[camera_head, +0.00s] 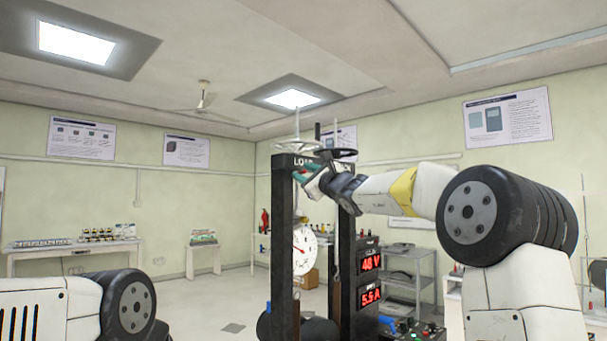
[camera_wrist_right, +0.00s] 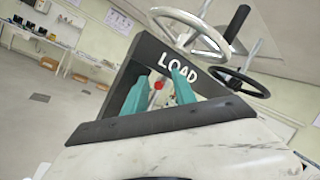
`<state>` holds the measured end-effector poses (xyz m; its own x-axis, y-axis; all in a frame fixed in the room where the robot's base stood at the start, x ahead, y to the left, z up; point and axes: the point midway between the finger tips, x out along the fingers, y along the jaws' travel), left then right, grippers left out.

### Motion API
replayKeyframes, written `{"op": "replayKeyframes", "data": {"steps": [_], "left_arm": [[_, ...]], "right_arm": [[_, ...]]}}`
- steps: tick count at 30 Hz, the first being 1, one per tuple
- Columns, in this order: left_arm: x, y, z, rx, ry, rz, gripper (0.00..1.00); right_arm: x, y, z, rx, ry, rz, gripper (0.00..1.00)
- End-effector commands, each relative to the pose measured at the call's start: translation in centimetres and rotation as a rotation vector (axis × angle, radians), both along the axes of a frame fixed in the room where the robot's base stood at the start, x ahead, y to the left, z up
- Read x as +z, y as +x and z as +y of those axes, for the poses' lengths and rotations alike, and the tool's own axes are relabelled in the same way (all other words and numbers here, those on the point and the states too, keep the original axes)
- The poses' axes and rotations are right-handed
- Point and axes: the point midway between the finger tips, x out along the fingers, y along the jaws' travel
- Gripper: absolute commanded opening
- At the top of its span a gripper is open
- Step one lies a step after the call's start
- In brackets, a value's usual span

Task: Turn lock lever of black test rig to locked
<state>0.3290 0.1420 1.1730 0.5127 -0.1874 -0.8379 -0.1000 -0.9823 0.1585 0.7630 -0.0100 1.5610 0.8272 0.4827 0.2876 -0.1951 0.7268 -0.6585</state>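The black test rig (camera_head: 283,240) stands ahead of me, a tall frame with two posts and a top beam marked LOAD. My right gripper (camera_head: 300,178) is at the upper part of the frame, just below the beam. In the right wrist view its two teal fingers (camera_wrist_right: 160,92) are apart, in front of the LOAD beam (camera_wrist_right: 190,75). A small red knob (camera_wrist_right: 158,85) shows between the fingers. I cannot tell whether this is the lock lever or whether a finger touches it. My left gripper is out of view.
A pale handwheel (camera_head: 297,146) and a black handwheel (camera_head: 336,154) sit on top of the rig, close to my right gripper. A round dial (camera_head: 304,250) hangs between the posts. Red displays (camera_head: 370,263) are on the right. Open floor (camera_head: 200,290) lies to the left.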

Motion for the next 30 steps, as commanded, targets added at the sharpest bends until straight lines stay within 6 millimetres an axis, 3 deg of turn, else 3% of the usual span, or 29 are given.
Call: {"op": "replayKeyframes", "data": {"steps": [8,13,14,30], "left_arm": [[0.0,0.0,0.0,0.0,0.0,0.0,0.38],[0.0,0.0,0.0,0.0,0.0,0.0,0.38],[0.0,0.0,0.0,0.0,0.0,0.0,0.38],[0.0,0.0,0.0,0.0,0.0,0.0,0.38]], "right_arm": [[0.08,0.14,0.12,0.0,-0.001,-0.001,0.33],[0.08,0.14,0.11,0.0,-0.001,-0.001,0.01],[0.08,0.14,0.11,0.0,-0.001,-0.001,0.0],[0.07,0.12,0.1,0.0,-0.001,0.0,0.0]]}}
